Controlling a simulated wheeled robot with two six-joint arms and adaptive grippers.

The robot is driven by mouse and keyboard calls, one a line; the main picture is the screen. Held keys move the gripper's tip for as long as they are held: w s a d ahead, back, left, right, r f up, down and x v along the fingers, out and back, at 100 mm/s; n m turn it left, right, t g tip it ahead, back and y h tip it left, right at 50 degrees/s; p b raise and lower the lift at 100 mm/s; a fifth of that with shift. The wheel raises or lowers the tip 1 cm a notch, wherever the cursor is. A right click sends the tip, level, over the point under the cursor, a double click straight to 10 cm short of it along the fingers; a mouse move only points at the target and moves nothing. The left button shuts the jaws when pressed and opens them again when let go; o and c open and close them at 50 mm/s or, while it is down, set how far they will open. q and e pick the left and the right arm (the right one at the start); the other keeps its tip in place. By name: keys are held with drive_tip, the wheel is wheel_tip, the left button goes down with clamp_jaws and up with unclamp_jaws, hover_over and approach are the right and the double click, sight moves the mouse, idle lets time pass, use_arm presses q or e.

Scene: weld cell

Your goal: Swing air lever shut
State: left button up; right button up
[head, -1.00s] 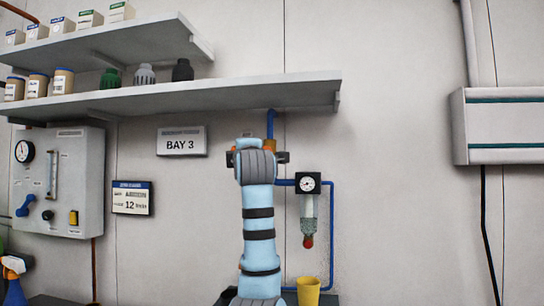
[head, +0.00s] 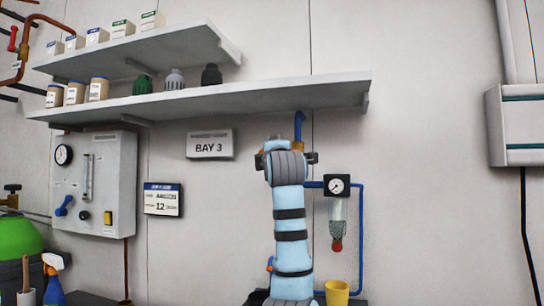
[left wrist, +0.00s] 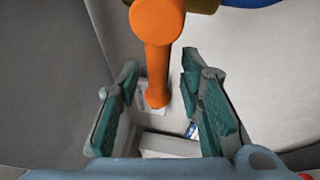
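The air lever (left wrist: 158,62) is orange, with a round end at the top of the left wrist view and a straight bar running down from it. Brass fitting (left wrist: 202,5) and blue pipe (left wrist: 252,3) show behind its top. My left gripper (left wrist: 160,75) is open, with one green-padded finger on each side of the bar; I see gaps on both sides. My right gripper is not in view.
A round gauge (head: 336,187) with a clear bowl (head: 338,215) hangs just right of my arm, above a yellow cup (head: 337,292). A long shelf (head: 220,102) is above. A grey flow panel (head: 95,185) is on the left. The wall on the right is mostly bare.

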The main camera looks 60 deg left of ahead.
use_arm(q)
drive_tip(key=v, duration=1.2)
drive_tip(key=shift+s+a, duration=0.1)
